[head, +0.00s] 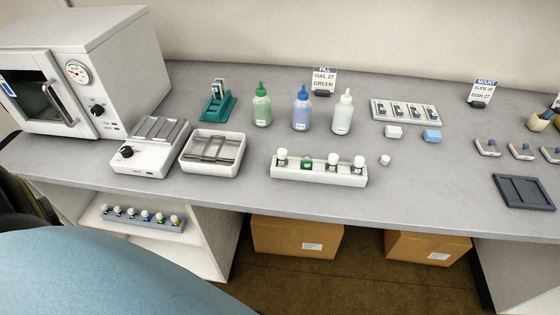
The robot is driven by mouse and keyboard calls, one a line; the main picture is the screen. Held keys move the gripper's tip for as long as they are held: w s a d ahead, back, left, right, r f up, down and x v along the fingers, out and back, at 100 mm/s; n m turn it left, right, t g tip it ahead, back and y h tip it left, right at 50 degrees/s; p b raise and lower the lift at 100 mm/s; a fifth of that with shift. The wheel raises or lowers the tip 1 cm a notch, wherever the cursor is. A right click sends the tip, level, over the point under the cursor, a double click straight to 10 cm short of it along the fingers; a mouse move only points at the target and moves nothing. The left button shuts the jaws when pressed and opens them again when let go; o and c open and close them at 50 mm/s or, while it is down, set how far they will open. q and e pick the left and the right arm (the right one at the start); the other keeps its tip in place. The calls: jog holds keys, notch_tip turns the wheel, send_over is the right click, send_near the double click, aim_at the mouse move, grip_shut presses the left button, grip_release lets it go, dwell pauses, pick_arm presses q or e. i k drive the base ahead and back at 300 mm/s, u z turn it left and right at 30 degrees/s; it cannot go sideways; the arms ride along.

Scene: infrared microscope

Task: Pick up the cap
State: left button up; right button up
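A small white cap (385,160) lies on the grey bench top, just right of a white vial rack (318,177). The rack holds several small vials. Most have white caps, such as the one at the rack's left end (282,155). The second vial from the left, a green one (307,163), shows no white cap. Neither of my grippers is in view.
Dropper bottles, green (261,107), blue (301,110) and white (342,112), stand behind the rack. A dark tray (525,192) is at right. Bench around the cap's front and right is clear.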

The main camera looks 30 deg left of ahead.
aim_at(385, 159)
jog(key=u, duration=0.8)
jog(key=i, duration=0.4)
